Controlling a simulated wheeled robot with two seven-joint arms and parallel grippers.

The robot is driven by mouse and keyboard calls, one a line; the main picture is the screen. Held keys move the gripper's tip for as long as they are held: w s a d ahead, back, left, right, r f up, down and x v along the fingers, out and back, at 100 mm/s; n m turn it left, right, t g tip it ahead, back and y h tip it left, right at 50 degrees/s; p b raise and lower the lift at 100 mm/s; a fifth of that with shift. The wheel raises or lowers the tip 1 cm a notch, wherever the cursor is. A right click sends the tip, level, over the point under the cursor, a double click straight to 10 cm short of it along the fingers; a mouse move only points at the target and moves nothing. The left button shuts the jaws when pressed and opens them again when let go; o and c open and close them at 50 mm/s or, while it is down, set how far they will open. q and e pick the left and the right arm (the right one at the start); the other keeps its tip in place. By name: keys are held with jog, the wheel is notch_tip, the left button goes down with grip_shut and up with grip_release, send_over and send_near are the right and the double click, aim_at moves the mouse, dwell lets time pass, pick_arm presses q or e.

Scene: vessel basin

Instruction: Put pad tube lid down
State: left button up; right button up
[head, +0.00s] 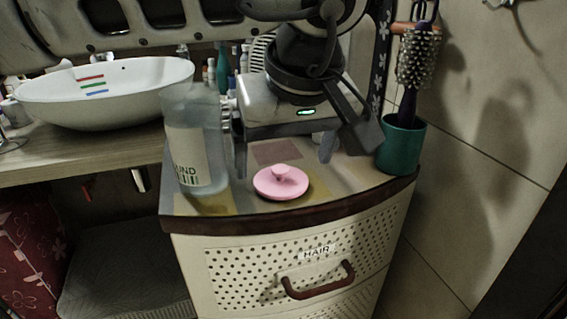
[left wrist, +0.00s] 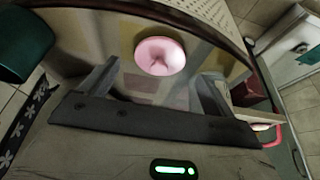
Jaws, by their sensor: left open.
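A round pink lid (head: 281,183) with a small knob on top lies flat, knob up, near the front edge of the cabinet top. My left gripper (head: 284,158) is open and empty, pointing down over the cabinet top, just behind the lid. In the left wrist view the lid (left wrist: 160,56) shows beyond the tips of the two spread fingers, roughly centred between them, with no finger touching it. My right gripper is in neither view.
A translucent bottle (head: 197,145) stands left of the lid, close to my gripper. A teal cup (head: 401,145) with a hairbrush (head: 415,62) stands at the right. The cabinet's curved brown edge (head: 300,214) is close in front. A white basin (head: 105,92) sits further left.

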pick_arm(q)
jog(key=v, duration=0.8)
jog(key=shift+s+r+p, duration=0.2)
jog(key=shift+r+p, duration=0.15)
jog(key=shift+p, duration=0.1)
